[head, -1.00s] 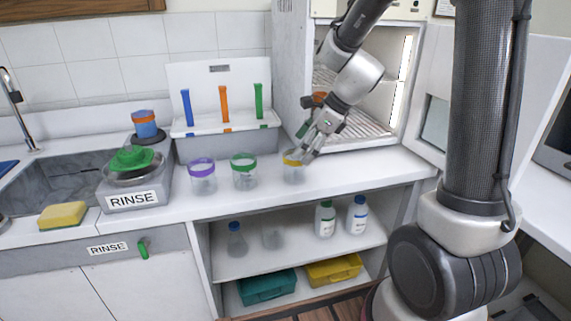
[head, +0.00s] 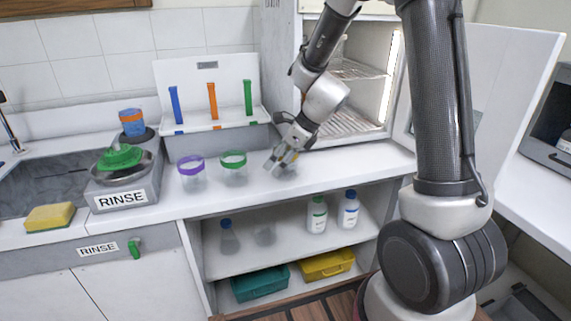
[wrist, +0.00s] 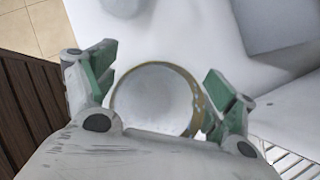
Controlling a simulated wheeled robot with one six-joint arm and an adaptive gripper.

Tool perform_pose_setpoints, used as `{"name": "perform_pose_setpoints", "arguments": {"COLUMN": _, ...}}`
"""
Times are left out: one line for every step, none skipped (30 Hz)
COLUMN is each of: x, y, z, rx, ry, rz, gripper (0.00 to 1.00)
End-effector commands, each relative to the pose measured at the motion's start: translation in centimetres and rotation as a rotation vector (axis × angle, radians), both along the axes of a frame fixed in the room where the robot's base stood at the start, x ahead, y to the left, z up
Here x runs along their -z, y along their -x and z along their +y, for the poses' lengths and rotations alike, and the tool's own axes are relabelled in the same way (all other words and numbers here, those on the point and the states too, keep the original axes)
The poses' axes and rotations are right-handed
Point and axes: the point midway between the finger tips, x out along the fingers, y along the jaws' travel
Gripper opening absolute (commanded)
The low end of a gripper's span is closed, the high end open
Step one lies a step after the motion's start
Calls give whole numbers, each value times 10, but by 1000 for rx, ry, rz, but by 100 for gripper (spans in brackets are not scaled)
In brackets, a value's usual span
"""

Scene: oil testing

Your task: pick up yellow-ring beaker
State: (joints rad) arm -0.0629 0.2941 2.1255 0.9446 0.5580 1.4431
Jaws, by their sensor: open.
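The yellow-ring beaker (wrist: 155,102) is a clear round vessel seen from above in the wrist view, its yellow band showing along the right side. In the head view the beaker (head: 291,172) stands on the white counter, mostly hidden behind my gripper (head: 276,163). My gripper (wrist: 157,78) is open, with one green-padded finger on each side of the beaker. The right finger is very close to the yellow band, and I cannot tell whether it touches.
A green-ring beaker (head: 233,170) and a purple-ring beaker (head: 192,174) stand to the left on the counter. Behind them is a white rack (head: 235,92) with coloured strips. An open cabinet (head: 352,122) with wire shelves stands behind my gripper.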

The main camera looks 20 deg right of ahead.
Motion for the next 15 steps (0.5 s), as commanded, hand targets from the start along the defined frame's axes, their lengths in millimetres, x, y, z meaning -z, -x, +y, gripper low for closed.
{"name": "perform_pose_setpoints", "arguments": {"x": 0, "y": 0, "z": 0, "rx": -1, "ry": 0, "rz": 0, "gripper": 85}}
{"name": "perform_pose_setpoints", "arguments": {"x": 0, "y": 0, "z": 0, "rx": -1, "ry": 0, "rz": 0, "gripper": 85}}
{"name": "perform_pose_setpoints", "arguments": {"x": 0, "y": 0, "z": 0, "rx": -1, "ry": -1, "rz": -1, "gripper": 85}}
{"name": "perform_pose_setpoints", "arguments": {"x": 0, "y": 0, "z": 0, "rx": -1, "ry": -1, "rz": -1, "gripper": 85}}
{"name": "perform_pose_setpoints", "arguments": {"x": 0, "y": 0, "z": 0, "rx": 0, "ry": -1, "rz": -1, "gripper": 83}}
{"name": "perform_pose_setpoints", "arguments": {"x": 0, "y": 0, "z": 0, "rx": -1, "ry": -1, "rz": -1, "gripper": 75}}
{"name": "perform_pose_setpoints", "arguments": {"x": 0, "y": 0, "z": 0, "rx": -1, "ry": 0, "rz": 0, "gripper": 70}}
{"name": "perform_pose_setpoints", "arguments": {"x": 0, "y": 0, "z": 0, "rx": 0, "ry": -1, "rz": -1, "gripper": 64}}
{"name": "perform_pose_setpoints", "arguments": {"x": 0, "y": 0, "z": 0, "rx": 0, "ry": -1, "rz": -1, "gripper": 57}}
{"name": "perform_pose_setpoints", "arguments": {"x": 0, "y": 0, "z": 0, "rx": -1, "ry": -1, "rz": -1, "gripper": 52}}
{"name": "perform_pose_setpoints", "arguments": {"x": 0, "y": 0, "z": 0, "rx": 0, "ry": 0, "rz": 0, "gripper": 46}}
{"name": "perform_pose_setpoints", "arguments": {"x": 0, "y": 0, "z": 0, "rx": 0, "ry": 0, "rz": 0, "gripper": 39}}
{"name": "perform_pose_setpoints", "arguments": {"x": 0, "y": 0, "z": 0, "rx": 0, "ry": 0, "rz": 0, "gripper": 36}}
{"name": "perform_pose_setpoints", "arguments": {"x": 0, "y": 0, "z": 0, "rx": 0, "ry": 0, "rz": 0, "gripper": 36}}
{"name": "perform_pose_setpoints", "arguments": {"x": 0, "y": 0, "z": 0, "rx": 0, "ry": 0, "rz": 0, "gripper": 35}}
